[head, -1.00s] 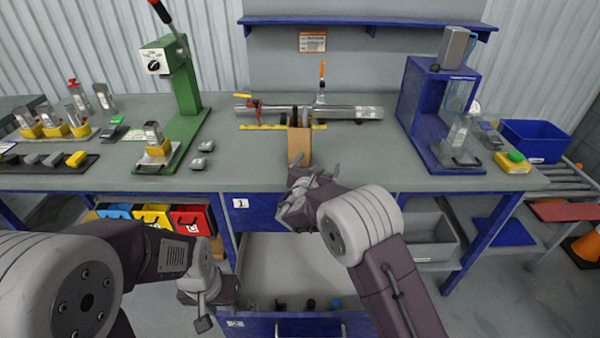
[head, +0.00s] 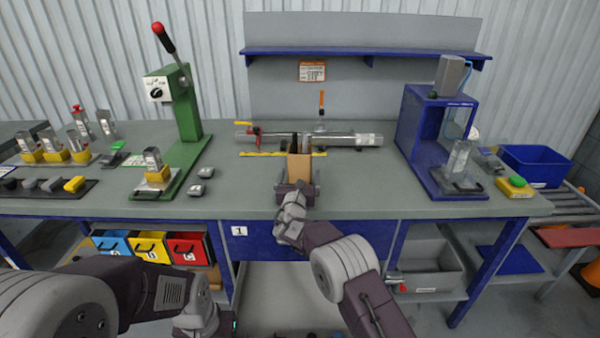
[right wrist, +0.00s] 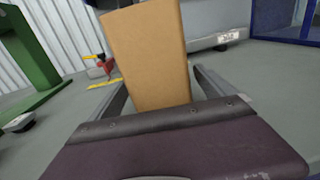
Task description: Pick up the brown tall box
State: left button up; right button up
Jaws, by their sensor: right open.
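My right gripper (head: 297,188) is open at the near side of the box. In the right wrist view its two fingers (right wrist: 160,92) lie to the left and right of the box, with gaps visible. My left arm is low at the lower left, in front of the bench. Its gripper (head: 205,325) is cut by the bottom edge, and its jaws cannot be made out.
A metal tube (head: 345,140) lies behind the box with a yellow strip (head: 262,154). A green press (head: 185,115) stands left, a blue frame (head: 415,135) right. Small grey parts (head: 200,180) lie left of the box. The bench (head: 360,190) is clear to the box's right.

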aim_at(302, 162)
jog(key=shift+w+d, duration=0.1)
jog(key=shift+w, duration=0.5)
jog(key=shift+r, duration=0.1)
jog(key=c, duration=1.5)
jog(key=shift+o, duration=0.2)
jog(key=shift+r, duration=2.1)
jog(key=shift+s+d+r, duration=0.1)
jog(key=shift+s+d, duration=0.05)
jog(key=shift+d, duration=0.15)
jog(key=s+d+r+b, duration=0.1)
jog(key=s+d+r, duration=0.4)
jog(key=d, duration=0.4)
jog(key=shift+s+d+r+b, duration=0.2)
jog(key=shift+s+r+b, duration=0.2)
jog(key=shift+r, duration=0.4)
